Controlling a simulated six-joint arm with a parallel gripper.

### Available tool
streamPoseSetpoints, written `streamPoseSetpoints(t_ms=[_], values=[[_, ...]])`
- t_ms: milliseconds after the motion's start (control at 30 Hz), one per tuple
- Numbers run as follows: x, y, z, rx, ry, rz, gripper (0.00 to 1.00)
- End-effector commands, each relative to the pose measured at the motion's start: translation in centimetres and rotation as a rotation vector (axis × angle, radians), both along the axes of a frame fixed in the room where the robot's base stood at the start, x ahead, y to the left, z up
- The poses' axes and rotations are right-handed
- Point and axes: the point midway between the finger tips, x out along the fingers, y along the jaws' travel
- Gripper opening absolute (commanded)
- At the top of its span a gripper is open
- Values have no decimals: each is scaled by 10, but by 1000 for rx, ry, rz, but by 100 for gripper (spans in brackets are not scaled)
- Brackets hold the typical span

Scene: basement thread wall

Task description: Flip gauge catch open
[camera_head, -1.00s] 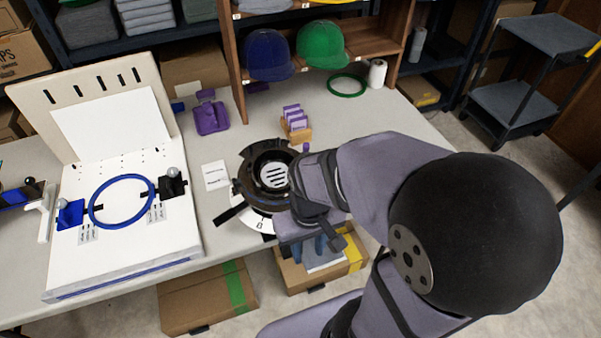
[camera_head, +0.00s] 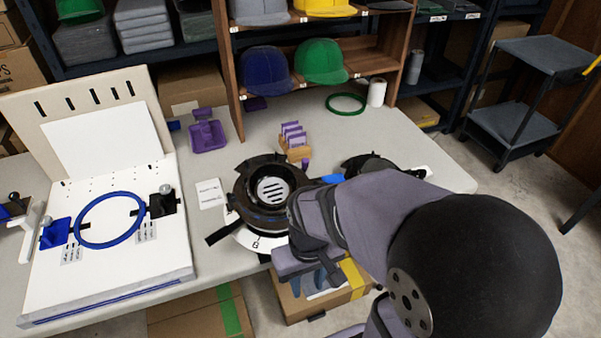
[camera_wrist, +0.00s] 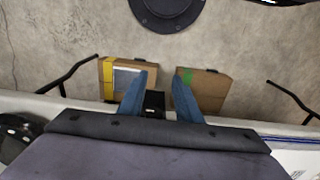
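I cannot pick out the gauge catch for sure. A black round fixture (camera_head: 271,189) with a slotted grey centre stands on the table on a marked white base (camera_head: 250,240), with dark tabs at its edge. My gripper's blue fingers (camera_head: 322,278) show below my wrist, to the right of and in front of this fixture, beyond the table's front edge. In the wrist view, the two fingers (camera_wrist: 160,85) are apart. A small black block (camera_wrist: 154,101) appears between them; whether they touch it cannot be told. My arm hides the table right of the fixture.
A white board (camera_head: 110,240) with a blue hoop (camera_head: 110,220) and two clamps is at left. A purple holder (camera_head: 208,135), a wooden rack of purple cards (camera_head: 296,145) and a second black round item (camera_head: 366,163) stand behind.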

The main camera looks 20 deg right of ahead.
Motion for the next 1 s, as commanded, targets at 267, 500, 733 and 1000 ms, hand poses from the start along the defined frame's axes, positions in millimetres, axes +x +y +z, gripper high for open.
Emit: streamPoseSetpoints(t_ms=[267,500,733,1000], values=[[8,0,14,16,4,-20,0],[42,-4,65,86,7,-99,0],[89,-15,127,195,-6,-193,0],[180,-56,156,141,-122,-198,0]])
